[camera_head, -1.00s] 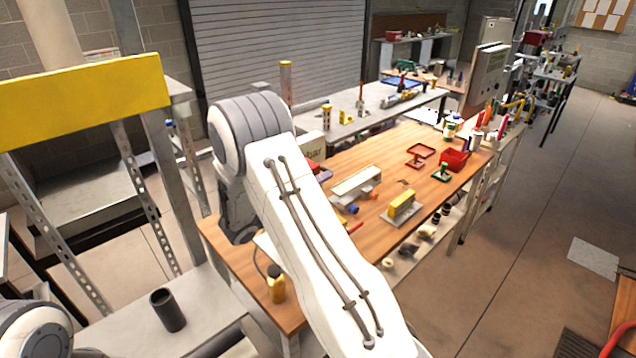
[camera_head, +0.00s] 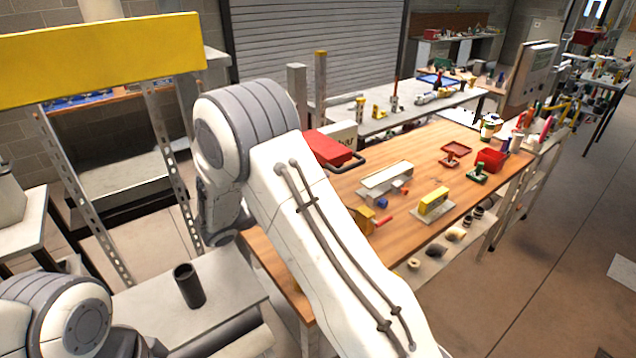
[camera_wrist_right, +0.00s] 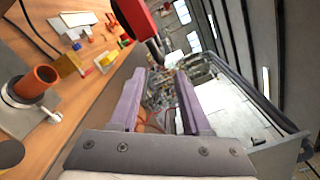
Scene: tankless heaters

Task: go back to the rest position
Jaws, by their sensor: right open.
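My right arm (camera_head: 320,240) crosses the middle of the head view, raised in front of the wooden workbench (camera_head: 420,155). In the right wrist view my right gripper (camera_wrist_right: 160,95) is open, its two purple-grey fingers apart with nothing between them. Its fingers point past the bench edge, and the view is tilted. Part of my left arm (camera_head: 65,315) shows at the lower left of the head view. My left gripper is out of view.
A red toolbox (camera_head: 330,148), a yellow block (camera_head: 434,200) and a red bin (camera_head: 490,160) sit on the workbench. A dark cup (camera_head: 188,286) stands on a grey table at left. A yellow beam (camera_head: 100,60) spans the upper left.

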